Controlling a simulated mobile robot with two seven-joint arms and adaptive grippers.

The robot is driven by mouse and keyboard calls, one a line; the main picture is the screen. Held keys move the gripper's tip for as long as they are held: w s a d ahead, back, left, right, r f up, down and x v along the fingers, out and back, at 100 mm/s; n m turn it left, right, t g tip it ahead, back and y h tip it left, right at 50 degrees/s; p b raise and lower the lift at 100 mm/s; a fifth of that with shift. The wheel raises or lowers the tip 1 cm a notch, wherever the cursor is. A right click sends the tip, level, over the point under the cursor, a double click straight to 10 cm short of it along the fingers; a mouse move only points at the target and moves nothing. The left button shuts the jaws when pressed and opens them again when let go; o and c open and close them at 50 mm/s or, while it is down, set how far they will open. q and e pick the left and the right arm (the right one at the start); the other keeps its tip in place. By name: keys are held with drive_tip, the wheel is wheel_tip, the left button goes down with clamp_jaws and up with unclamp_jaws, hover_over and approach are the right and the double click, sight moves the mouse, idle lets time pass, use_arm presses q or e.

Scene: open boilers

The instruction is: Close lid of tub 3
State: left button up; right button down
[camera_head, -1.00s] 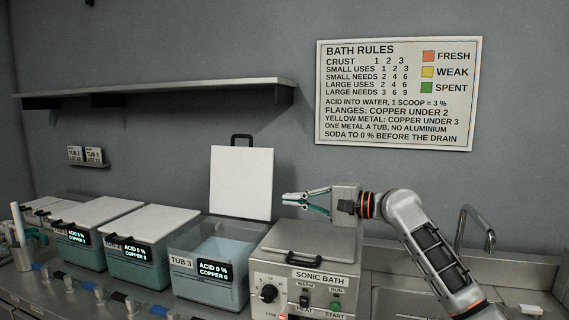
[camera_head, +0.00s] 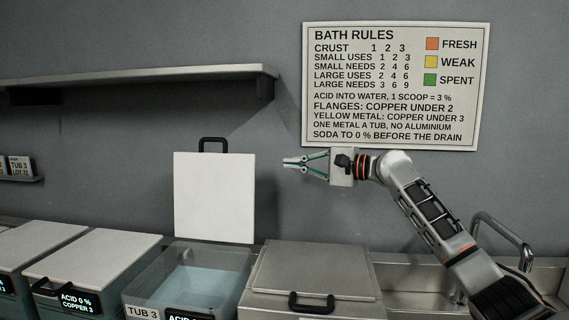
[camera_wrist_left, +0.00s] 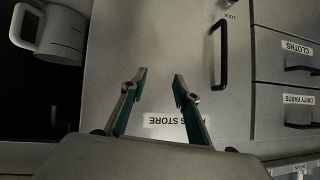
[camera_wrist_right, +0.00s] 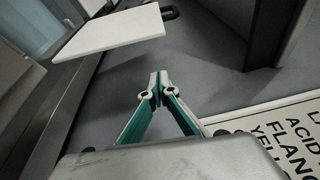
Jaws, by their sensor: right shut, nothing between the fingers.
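Tub 3 (camera_head: 150,312) stands at the lower middle of the head view, with clear walls and pale blue liquid inside. Its white lid (camera_head: 214,198) stands upright at the tub's back, with a black handle (camera_head: 213,142) on its top edge. The lid also shows in the right wrist view (camera_wrist_right: 112,32). My right gripper (camera_head: 287,162) is shut and empty, to the right of the lid and apart from it, near the height of its upper part. My left gripper (camera_wrist_left: 161,74) is open and empty in front of a cabinet door, out of the head view.
The lidded sonic bath (camera_head: 318,268) stands right of tub 3, below my right arm. Other tubs with closed lids (camera_head: 95,255) stand to the left. A wall shelf (camera_head: 140,75) and the rules sign (camera_head: 395,85) are above. A sink (camera_head: 425,285) with a tap is at right.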

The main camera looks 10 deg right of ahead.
use_arm(q)
drive_tip(key=shift+w+r+p, duration=0.1)
drive_tip(key=shift+r+p, duration=0.6)
drive_tip(key=shift+r, duration=0.15)
use_arm(e)
drive_tip(key=w+a, duration=0.2)
drive_tip(key=a, duration=0.6)
drive_tip(key=shift+s, duration=0.1)
